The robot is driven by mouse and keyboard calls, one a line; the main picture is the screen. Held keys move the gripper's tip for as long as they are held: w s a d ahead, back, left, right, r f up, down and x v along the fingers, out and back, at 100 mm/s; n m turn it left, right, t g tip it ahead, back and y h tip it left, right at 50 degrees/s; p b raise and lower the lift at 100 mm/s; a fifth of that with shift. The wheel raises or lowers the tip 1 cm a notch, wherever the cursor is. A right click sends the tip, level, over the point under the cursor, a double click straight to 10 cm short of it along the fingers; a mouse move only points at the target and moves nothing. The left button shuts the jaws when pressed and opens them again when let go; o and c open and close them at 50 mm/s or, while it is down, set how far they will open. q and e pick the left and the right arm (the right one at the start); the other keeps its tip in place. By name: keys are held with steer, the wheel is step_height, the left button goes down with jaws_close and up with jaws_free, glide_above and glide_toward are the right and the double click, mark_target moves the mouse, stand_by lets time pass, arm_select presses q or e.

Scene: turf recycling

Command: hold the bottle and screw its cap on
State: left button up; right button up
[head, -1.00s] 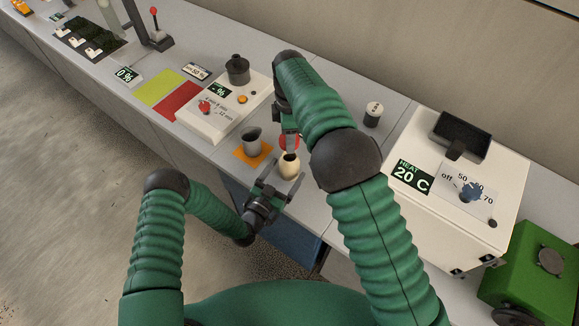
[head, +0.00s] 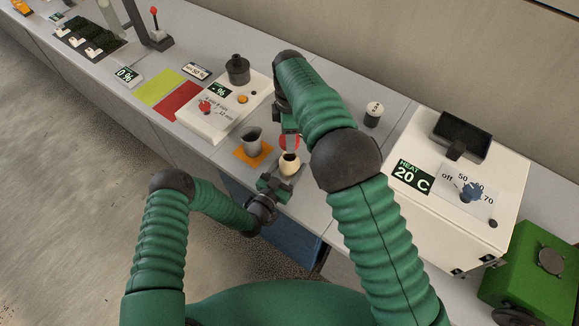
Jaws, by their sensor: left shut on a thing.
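The bottle (head: 289,168) is a small cream, rounded vessel with a dark open mouth, seen from above near the table's front edge. My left gripper (head: 280,181) comes from the front and is shut on the bottle. My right gripper (head: 290,139) points down just behind the bottle, largely covered by its own arm, so its jaws are hard to read. A red round thing (head: 284,142) shows by its fingers. I cannot tell whether it is the cap or whether it is held.
A grey cup (head: 252,142) on an orange square (head: 241,157) stands just left of the bottle. A white control box (head: 222,122) is behind it. A small black-and-white cylinder (head: 373,115) and a heater box (head: 455,185) are to the right.

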arm_select(q)
jaws_close()
arm_select(e)
glide_above(289, 156)
steer(key=shift+w+d+f, duration=0.1)
steer(key=shift+f, duration=2.35)
steer(key=shift+f, duration=0.9)
steer(key=shift+f, duration=0.55)
